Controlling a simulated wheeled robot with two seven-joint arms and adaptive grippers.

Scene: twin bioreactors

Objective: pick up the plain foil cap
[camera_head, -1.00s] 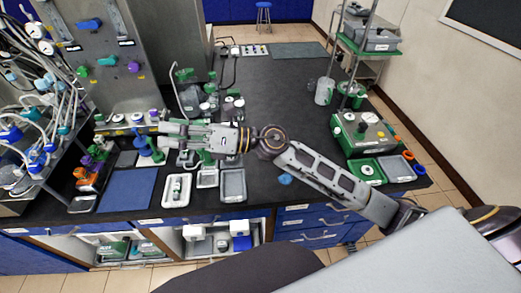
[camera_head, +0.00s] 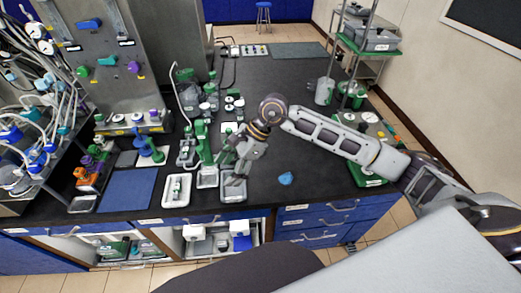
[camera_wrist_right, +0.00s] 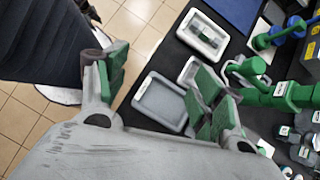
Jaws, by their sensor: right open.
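I cannot make out a plain foil cap in either view. My right gripper (camera_head: 236,172) points down over the front edge of the bench, above a grey shallow tray (camera_head: 234,190). In the right wrist view its green-padded fingers (camera_wrist_right: 160,88) are spread apart with nothing between them. The grey tray (camera_wrist_right: 158,102) shows beyond them and looks empty. A smaller pale tray (camera_head: 207,179) lies just left of it in the head view; a finger partly covers it in the wrist view. My left gripper is not in view.
Green stands (camera_head: 204,145) rise behind the trays.

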